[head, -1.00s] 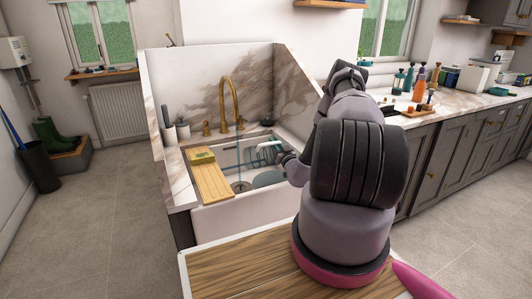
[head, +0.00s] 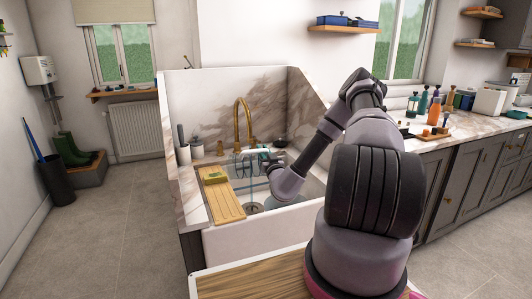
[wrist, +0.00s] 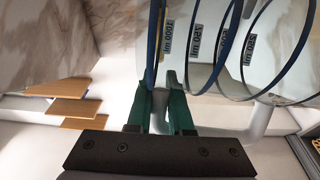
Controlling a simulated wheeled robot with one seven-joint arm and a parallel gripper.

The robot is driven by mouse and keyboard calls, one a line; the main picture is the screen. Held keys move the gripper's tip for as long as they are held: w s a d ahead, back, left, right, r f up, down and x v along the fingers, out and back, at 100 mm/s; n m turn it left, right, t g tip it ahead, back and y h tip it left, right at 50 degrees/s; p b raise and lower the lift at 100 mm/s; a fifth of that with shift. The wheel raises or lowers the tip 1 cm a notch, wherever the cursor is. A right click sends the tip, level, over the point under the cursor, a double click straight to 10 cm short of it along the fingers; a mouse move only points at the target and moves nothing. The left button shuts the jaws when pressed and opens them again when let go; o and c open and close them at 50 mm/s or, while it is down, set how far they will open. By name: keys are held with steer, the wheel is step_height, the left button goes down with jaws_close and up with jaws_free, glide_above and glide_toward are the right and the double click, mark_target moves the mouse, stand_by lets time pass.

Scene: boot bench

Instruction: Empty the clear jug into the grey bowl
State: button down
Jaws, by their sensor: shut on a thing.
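The clear jug (wrist: 235,50), with dark blue bands and printed volume marks, fills the upper right of the wrist view. My gripper (wrist: 159,95) has dark green fingers closed on its pale handle (wrist: 262,120). In the head view the jug (head: 248,165) is small and partly hidden at the end of my arm, above the sink; its exact tilt and contents cannot be told. A greyish round shape (head: 284,201) in the sink basin, below my wrist, may be the grey bowl, but my arm partly covers it.
The white sink (head: 255,243) has a brass tap (head: 244,118) behind the jug and a wooden board (head: 222,197) across its left side. Marble splash walls (head: 225,95) enclose the back and right. Bottles (head: 434,110) stand on the right counter.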

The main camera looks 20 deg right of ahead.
steer(key=w+d+f, duration=0.4)
steer(key=d+f, duration=0.6)
steer(key=d, duration=0.3)
steer(key=a+f+n+g+y, duration=0.2)
steer(key=a+n, duration=0.8)
steer(key=n, duration=1.2)
step_height(320, 180, down, 2)
steer(key=s+y, duration=0.1)
steer(key=y, duration=0.1)
steer(key=shift+a+g+y, duration=0.2)
steer(key=shift+g+y, duration=0.1)
steer(key=shift+y, duration=0.1)
steer(key=shift+r, duration=0.1)
